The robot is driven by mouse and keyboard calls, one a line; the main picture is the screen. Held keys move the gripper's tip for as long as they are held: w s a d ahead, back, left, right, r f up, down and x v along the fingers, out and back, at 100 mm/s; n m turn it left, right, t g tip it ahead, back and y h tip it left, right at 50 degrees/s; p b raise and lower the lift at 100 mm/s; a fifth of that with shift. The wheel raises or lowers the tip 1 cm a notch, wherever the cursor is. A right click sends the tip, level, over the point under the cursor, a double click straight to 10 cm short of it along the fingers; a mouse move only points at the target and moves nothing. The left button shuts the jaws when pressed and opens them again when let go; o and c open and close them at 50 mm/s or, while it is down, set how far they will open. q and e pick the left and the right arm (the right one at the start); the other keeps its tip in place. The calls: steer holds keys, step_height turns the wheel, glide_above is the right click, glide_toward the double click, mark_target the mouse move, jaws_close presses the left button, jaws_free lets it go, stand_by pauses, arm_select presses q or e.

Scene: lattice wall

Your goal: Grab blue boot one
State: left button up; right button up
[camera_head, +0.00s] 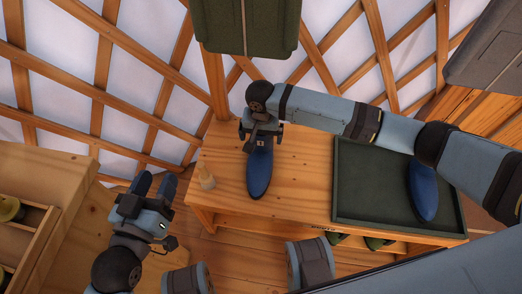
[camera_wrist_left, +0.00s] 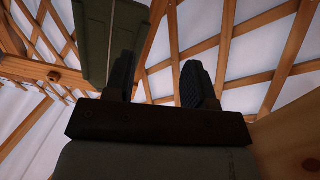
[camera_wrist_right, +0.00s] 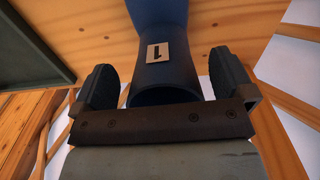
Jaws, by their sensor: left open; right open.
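Blue boot one (camera_head: 260,174) stands on the wooden bench left of the tray, toe toward the front. In the right wrist view its shaft (camera_wrist_right: 166,70) carries a tag marked 1. My right gripper (camera_head: 262,130) is over the top of this boot, open, with one finger on each side of the shaft and visible gaps; it also shows in the right wrist view (camera_wrist_right: 170,85). A second blue boot (camera_head: 424,190) is in the tray, partly hidden by my right arm. My left gripper (camera_head: 155,186) is open and empty, left of the bench; it shows in the left wrist view (camera_wrist_left: 158,80).
A dark green tray (camera_head: 375,208) covers the right part of the bench (camera_head: 225,157). Green shoes (camera_head: 375,243) sit under the bench. A dark green hanging thing (camera_head: 245,25) is above, before the lattice wall.

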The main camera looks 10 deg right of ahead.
steer(key=c, duration=1.4)
steer(key=shift+c, duration=0.2)
steer(key=shift+r, duration=0.15)
